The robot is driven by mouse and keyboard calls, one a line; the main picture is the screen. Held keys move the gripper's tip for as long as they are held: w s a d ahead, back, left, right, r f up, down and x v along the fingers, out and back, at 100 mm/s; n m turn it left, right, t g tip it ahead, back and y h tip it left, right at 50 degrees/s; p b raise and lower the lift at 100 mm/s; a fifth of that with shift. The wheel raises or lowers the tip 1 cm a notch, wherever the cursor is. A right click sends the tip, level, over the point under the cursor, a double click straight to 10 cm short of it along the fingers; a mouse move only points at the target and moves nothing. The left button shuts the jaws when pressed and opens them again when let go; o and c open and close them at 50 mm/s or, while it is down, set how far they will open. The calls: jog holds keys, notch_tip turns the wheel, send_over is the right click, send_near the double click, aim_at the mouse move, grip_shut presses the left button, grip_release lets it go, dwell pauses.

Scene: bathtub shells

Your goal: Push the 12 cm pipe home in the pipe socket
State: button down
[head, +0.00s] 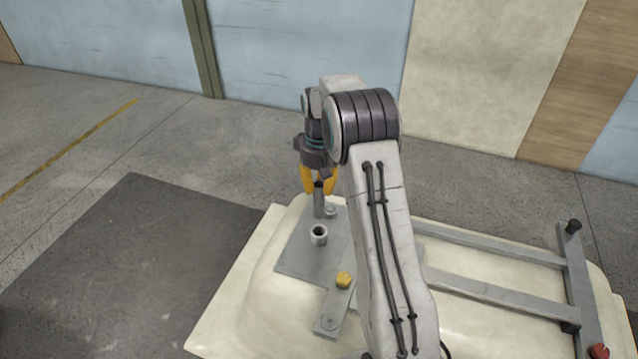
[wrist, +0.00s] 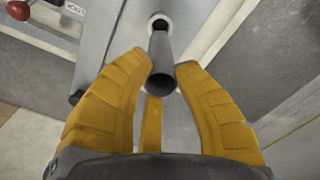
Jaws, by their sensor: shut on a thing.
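My gripper (head: 318,188) has its yellow fingers closed on a dark grey pipe (head: 319,207), which hangs roughly upright. In the wrist view the pipe (wrist: 162,62) sits between the fingertips, its near end facing the camera. The pipe socket (head: 319,236) is a short light ring with a dark opening, on a grey plate. In the head view the pipe's lower end shows just above the socket's rim, with a small gap between them in the picture. In the wrist view a pale ring (wrist: 168,18) shows around a dark hole at the pipe's far end. I cannot tell the exact alignment.
The grey plate (head: 291,258) lies on a cream tub shell (head: 232,322). A small round fitting (head: 331,211) stands beside the pipe. A grey frame (head: 490,291) is at right. Open floor lies left.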

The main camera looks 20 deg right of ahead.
aim_at(319, 212)
jog(key=shift+f+b, duration=2.15)
jog(key=shift+f, duration=0.75)
jog(key=shift+f+b, duration=1.6)
jog(key=shift+f, duration=0.7)
jog(key=c, duration=1)
grip_release()
notch_tip(319, 212, up, 12)
